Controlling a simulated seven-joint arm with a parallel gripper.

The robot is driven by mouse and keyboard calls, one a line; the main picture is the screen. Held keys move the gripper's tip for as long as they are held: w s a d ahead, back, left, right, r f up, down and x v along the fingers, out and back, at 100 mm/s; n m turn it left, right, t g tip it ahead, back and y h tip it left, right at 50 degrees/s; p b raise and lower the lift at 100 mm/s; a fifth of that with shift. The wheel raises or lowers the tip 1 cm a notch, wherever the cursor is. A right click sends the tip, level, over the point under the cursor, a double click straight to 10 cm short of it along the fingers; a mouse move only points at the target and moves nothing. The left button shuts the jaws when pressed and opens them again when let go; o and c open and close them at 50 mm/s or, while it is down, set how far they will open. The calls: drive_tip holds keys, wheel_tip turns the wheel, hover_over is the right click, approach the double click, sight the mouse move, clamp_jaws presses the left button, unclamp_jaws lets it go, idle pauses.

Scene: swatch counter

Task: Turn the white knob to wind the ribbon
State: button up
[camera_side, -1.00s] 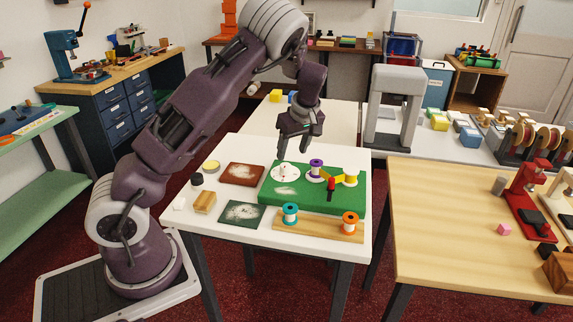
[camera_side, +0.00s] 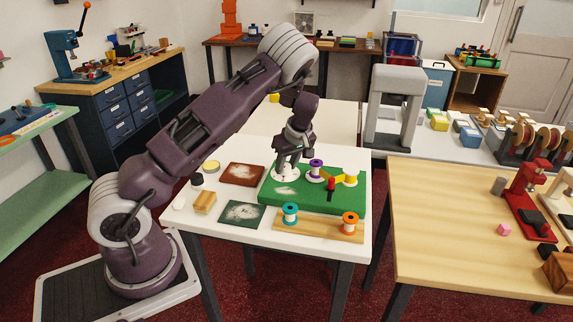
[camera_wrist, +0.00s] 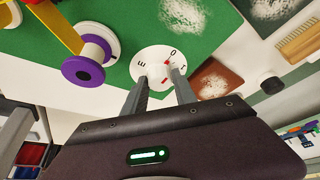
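The white knob (camera_wrist: 157,73) sits on a round white dial (camera_wrist: 150,58) with letters and red marks, on the green board (camera_side: 330,200). My gripper (camera_side: 285,172) is down at the dial, and in the wrist view its two fingertips (camera_wrist: 159,78) are on either side of the knob. The fingers stand apart with the knob between them; whether they press on it I cannot tell. The fingers partly hide the knob. A purple spool (camera_side: 315,168) stands beside the dial, and a yellow ribbon (camera_side: 333,178) runs from it to a yellow spool (camera_side: 350,177).
A red peg (camera_side: 331,184) stands near the ribbon. A wooden strip (camera_side: 318,228) with a teal spool (camera_side: 290,211) and an orange spool (camera_side: 350,221) lies in front of the board. Brown (camera_side: 242,174) and dark green (camera_side: 241,214) swatches lie to the left.

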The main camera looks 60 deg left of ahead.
clamp_jaws()
drive_tip(key=shift+m, duration=0.4)
drive_tip(key=m+t, duration=0.1)
drive_tip(key=m, duration=0.1)
drive_tip(key=shift+s+m, duration=0.15)
drive_tip(key=shift+m, duration=0.25)
drive_tip(key=m+t, duration=0.1)
drive_tip(key=m, duration=0.2)
drive_tip(key=m+t+h, duration=0.1)
drive_tip(key=m, duration=0.2)
drive_tip(key=shift+s+t, duration=0.1)
drive_tip(key=shift+t, duration=0.2)
drive_tip(key=shift+h, duration=0.3)
drive_tip(key=o, duration=1)
unclamp_jaws()
